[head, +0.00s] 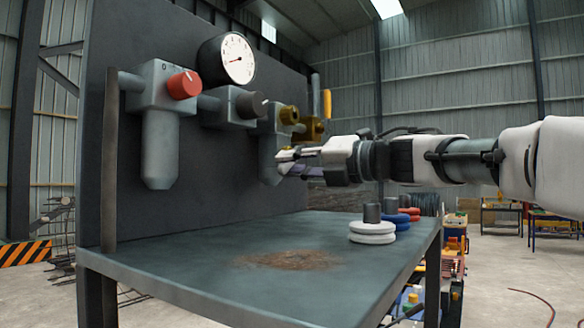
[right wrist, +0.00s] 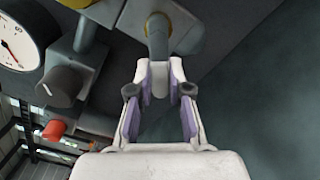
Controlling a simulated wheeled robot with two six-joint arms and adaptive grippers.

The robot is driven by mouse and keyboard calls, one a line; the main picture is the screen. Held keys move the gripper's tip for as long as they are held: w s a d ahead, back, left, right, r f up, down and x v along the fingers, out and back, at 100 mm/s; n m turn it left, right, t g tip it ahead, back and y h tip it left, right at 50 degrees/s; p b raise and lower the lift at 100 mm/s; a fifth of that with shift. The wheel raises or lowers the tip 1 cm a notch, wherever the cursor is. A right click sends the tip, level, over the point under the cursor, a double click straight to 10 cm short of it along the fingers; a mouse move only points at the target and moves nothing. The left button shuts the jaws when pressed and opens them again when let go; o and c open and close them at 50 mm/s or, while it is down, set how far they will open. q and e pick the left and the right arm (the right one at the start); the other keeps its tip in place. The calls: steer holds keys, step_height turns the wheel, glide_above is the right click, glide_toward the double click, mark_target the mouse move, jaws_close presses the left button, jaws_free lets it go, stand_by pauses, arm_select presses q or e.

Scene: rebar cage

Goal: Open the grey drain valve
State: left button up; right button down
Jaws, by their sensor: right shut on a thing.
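A grey bowl (head: 267,155) hangs under the unit with the brass-yellow knob (head: 289,115) on the dark panel. My right gripper (head: 284,164) reaches in from the right to the bowl's lower end. In the right wrist view, the fingers of my right gripper (right wrist: 158,76) are on both sides of the narrow grey drain valve (right wrist: 158,88) below the bowl (right wrist: 157,36), shut on it. The fingers hide part of the valve, and its turn position cannot be told. My left gripper is not in view.
Left along the panel (head: 225,175) are a round gauge (head: 228,59), a red knob (head: 184,85) and a dark grey knob (head: 250,104). White rings (head: 372,232) and blue and red rings stand on posts on the bench (head: 190,265). The bench's middle is clear except for a brown stain.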

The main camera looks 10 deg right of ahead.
steer(key=n, duration=0.1)
steer(key=f+n+b, duration=0.1)
steer(key=n+b, duration=0.1)
steer(key=shift+w+d+f, duration=0.2)
steer(key=shift+w+d, duration=0.1)
steer(key=shift+w, duration=0.05)
steer(key=n, duration=0.1)
steer(key=n+b, duration=0.2)
steer(key=shift+w+d+f, duration=0.2)
steer(key=shift+w+d, duration=0.05)
steer(key=shift+w, duration=0.05)
steer(key=n, duration=0.1)
steer(key=n+b, duration=0.1)
steer(key=shift+w+d+f+n, duration=0.1)
steer(key=shift+w+d+n, duration=0.15)
steer(key=shift+d+n, duration=0.05)
steer(key=shift+w+d+n+b, duration=0.15)
steer(key=shift+n+b, duration=0.1)
steer(key=shift+n, duration=0.35)
steer(key=shift+w+d+n+b, duration=0.1)
steer(key=shift+n+b, duration=0.1)
steer(key=shift+n, duration=0.4)
steer(key=c, duration=1.1)
jaws_free()
steer(key=shift+w, duration=0.1)
